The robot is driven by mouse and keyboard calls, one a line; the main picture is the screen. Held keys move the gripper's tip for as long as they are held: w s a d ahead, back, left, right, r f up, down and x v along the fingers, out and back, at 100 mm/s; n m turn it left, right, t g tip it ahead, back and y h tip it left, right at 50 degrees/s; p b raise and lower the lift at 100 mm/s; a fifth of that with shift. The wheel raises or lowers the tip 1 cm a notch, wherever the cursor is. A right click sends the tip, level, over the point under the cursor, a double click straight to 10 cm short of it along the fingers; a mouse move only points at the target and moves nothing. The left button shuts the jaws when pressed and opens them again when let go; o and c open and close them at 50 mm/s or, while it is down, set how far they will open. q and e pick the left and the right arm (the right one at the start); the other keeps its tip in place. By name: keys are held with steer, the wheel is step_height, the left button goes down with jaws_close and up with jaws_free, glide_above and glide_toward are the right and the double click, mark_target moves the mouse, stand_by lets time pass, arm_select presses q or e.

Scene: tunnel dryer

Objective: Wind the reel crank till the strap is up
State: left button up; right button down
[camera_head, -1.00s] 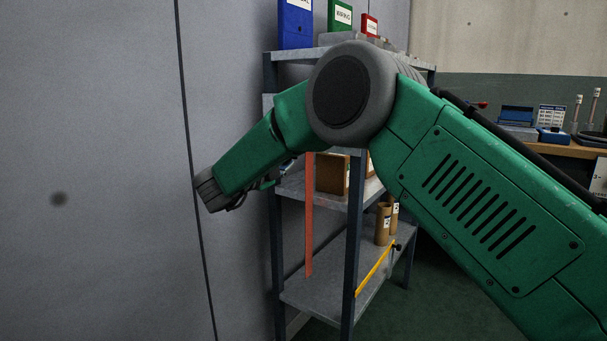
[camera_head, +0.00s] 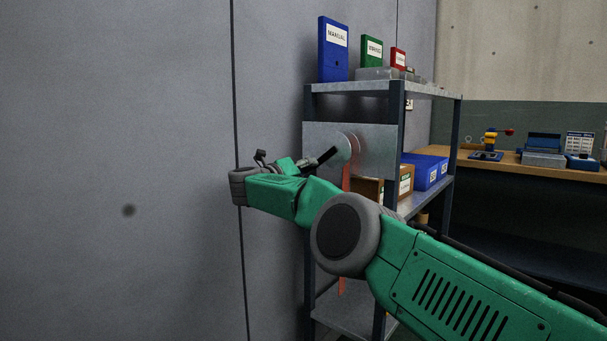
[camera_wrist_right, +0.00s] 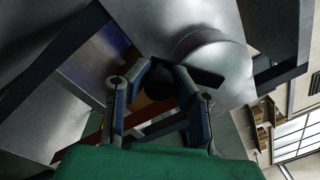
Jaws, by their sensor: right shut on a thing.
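A round grey reel (camera_head: 343,152) sits on a metal plate (camera_head: 376,150) on the shelf unit. Its drum shows large in the right wrist view (camera_wrist_right: 214,55). An orange-red strap (camera_head: 345,183) hangs below the reel, its middle hidden by my arm. In the wrist view, my right gripper (camera_wrist_right: 169,76) is shut on the dark crank handle (camera_wrist_right: 156,84) beside the drum. A black crank arm (camera_wrist_right: 204,77) shows next to the fingers. In the head view, my right gripper (camera_head: 320,159) is just left of the reel, partly hidden by its own hand. My left gripper is not in view.
A grey wall panel (camera_head: 150,120) stands close to the left of my right wrist. Blue, green and red binders (camera_head: 333,50) stand on the top shelf. Boxes, including a blue one (camera_head: 428,170), lie below. A workbench (camera_head: 530,172) is at the right.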

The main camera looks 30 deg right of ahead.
steer(key=shift+w+a+r+m, duration=0.25)
steer(key=shift+w+a+m, duration=0.15)
steer(key=shift+a+m, duration=0.2)
steer(key=c, duration=1.3)
jaws_free()
steer(key=shift+w, duration=0.1)
steer(key=shift+a+r, duration=0.2)
steer(key=shift+r, duration=0.05)
steer(key=v, duration=1.2)
